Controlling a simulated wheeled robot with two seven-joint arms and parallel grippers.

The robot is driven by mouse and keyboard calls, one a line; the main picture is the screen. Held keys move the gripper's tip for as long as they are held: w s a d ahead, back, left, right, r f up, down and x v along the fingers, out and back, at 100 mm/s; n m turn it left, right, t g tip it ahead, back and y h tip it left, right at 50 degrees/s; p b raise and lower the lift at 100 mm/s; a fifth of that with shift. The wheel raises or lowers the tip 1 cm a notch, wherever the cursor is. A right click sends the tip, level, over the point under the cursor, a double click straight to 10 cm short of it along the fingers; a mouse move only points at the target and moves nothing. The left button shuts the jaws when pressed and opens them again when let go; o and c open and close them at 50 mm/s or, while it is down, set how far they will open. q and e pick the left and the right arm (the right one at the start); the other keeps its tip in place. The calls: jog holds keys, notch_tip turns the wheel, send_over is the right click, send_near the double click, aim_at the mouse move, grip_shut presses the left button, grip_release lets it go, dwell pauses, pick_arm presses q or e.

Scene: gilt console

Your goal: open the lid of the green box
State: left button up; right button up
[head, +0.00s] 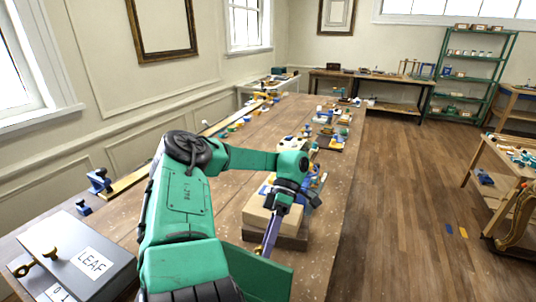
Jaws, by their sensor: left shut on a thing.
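A flat dark green panel (262,275), which looks like the lid of the green box, shows at the bottom middle, tilted, behind and right of my green left arm. The arm and the picture's lower edge hide the rest of the box. My left gripper (263,248) reaches down to the panel's upper edge, its purple-blue fingers shut on it. The exact contact is small and hard to see. My right gripper is not in view.
A beige block (262,217) on a brown base stands just behind the gripper. A grey box marked LEAF (113,258) lies at the left. The long wooden table (335,215) holds several small tools farther back; its right edge strip is clear.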

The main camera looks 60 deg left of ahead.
pick_arm(q)
jog(key=shift+r, duration=0.1)
dwell(0.3)
jog(key=shift+a, duration=0.1)
jog(key=p+v, duration=0.5)
jog(key=v, duration=0.7)
dwell(0.6)
